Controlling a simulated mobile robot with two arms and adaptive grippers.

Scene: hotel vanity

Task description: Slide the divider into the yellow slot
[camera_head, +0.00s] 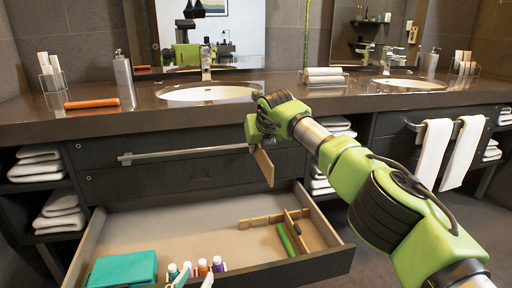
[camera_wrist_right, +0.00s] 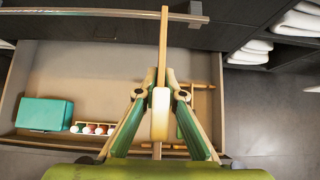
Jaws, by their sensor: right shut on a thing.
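My right gripper (camera_head: 264,122) is shut on a thin wooden divider (camera_head: 264,166), which hangs down from it above the open drawer (camera_head: 150,228). In the right wrist view the divider (camera_wrist_right: 164,45) stands edge-on between the fingers of my right gripper (camera_wrist_right: 160,95). At the drawer's right end, wooden partitions (camera_head: 291,228) meet, with a green strip (camera_head: 285,240) beside them. I cannot make out a clearly yellow slot.
The drawer also holds a teal box (camera_head: 122,269) and several small bottles (camera_head: 203,267). The vanity counter (camera_head: 130,118) and a closed drawer with a bar handle (camera_head: 185,154) are behind. The drawer's middle floor is clear.

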